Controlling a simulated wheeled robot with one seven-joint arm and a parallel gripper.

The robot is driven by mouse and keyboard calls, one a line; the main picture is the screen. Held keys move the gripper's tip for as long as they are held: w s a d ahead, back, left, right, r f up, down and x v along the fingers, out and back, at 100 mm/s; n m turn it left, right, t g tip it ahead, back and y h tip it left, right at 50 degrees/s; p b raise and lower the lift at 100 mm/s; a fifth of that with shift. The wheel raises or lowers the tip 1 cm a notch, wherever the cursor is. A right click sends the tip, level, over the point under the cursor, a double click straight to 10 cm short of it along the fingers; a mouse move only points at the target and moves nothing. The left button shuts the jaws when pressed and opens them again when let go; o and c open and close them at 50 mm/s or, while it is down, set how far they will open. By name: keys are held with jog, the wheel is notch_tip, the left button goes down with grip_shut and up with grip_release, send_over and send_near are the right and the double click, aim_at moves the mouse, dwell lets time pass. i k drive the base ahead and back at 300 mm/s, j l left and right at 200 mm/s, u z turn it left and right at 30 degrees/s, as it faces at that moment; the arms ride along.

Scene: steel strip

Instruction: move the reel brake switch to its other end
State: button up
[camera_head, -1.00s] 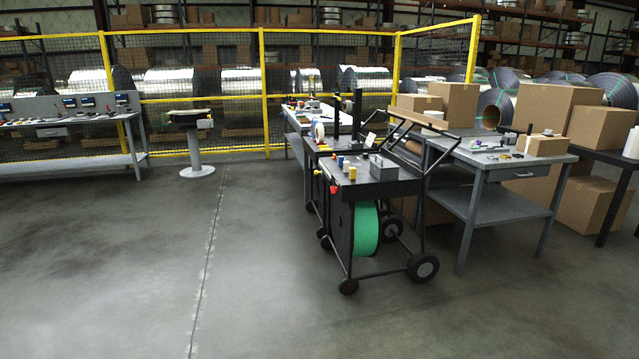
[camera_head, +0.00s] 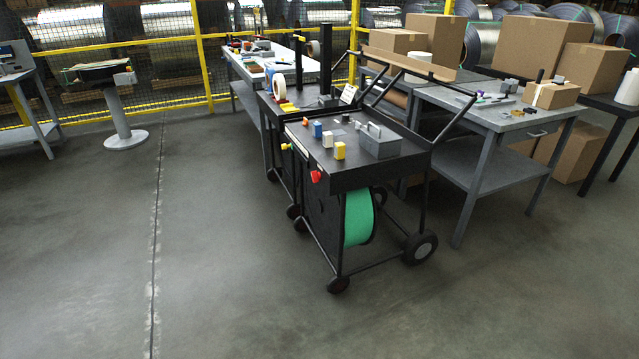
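A black cart (camera_head: 385,178) with a green strapping reel (camera_head: 358,218) under its top stands in the middle of the view. A small red part (camera_head: 316,177) sits on the cart's side just below the top edge. A small yellow part (camera_head: 286,146) sits farther back on the same edge. Either could be the reel brake switch; at this size I cannot tell which, nor which end it is at. My gripper is not in view.
The cart top carries a grey box (camera_head: 380,143) and small coloured blocks. A grey table (camera_head: 490,118) stands close on the cart's right, with cartons behind. A pedestal (camera_head: 122,110) stands at left. The floor in front and left of the cart is clear.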

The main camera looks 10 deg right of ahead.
aim_at(316, 177)
jog(key=i+j, duration=0.1)
jog(key=i, duration=0.3)
jog(key=i+j+u, duration=0.1)
jog(key=i, duration=0.35)
